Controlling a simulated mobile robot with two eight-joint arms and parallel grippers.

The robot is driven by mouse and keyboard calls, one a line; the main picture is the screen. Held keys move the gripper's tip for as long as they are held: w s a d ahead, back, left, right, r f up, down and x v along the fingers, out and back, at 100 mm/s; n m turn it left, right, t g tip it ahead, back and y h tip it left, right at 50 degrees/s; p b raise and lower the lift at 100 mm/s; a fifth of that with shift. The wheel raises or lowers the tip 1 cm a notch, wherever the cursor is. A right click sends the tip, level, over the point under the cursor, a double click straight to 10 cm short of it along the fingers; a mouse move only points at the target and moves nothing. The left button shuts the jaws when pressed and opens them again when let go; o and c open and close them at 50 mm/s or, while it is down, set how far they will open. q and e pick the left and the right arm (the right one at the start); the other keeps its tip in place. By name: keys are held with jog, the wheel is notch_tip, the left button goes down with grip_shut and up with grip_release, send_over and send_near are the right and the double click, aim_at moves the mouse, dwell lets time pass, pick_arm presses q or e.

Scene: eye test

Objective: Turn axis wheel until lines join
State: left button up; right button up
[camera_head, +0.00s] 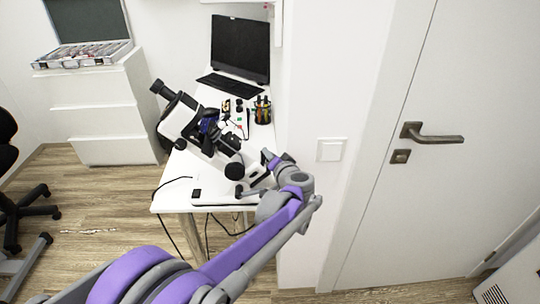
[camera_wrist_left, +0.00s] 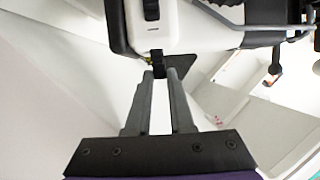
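A white and black eyepiece instrument (camera_head: 190,120), tilted, stands on the white desk, with its eyepiece up at the left. Round black knobs (camera_head: 234,171) show on its lower side; I cannot tell which is the axis wheel. My left gripper (camera_head: 243,190) is low at the instrument's near end. In the left wrist view its two grey fingers (camera_wrist_left: 160,74) sit close on either side of a small black part (camera_wrist_left: 158,62) and appear shut on it. Measuring lines do not show. My right gripper is not in view.
The white desk (camera_head: 171,192) also holds a monitor (camera_head: 240,48), a keyboard (camera_head: 228,86) and a pen holder (camera_head: 262,109). A wall and door (camera_head: 450,90) are close on the right. A white drawer unit (camera_head: 95,110) and a black chair (camera_head: 20,210) are at the left.

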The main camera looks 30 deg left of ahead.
pick_arm(q)
jog(key=shift+o, duration=0.6)
jog(key=shift+s, duration=0.15)
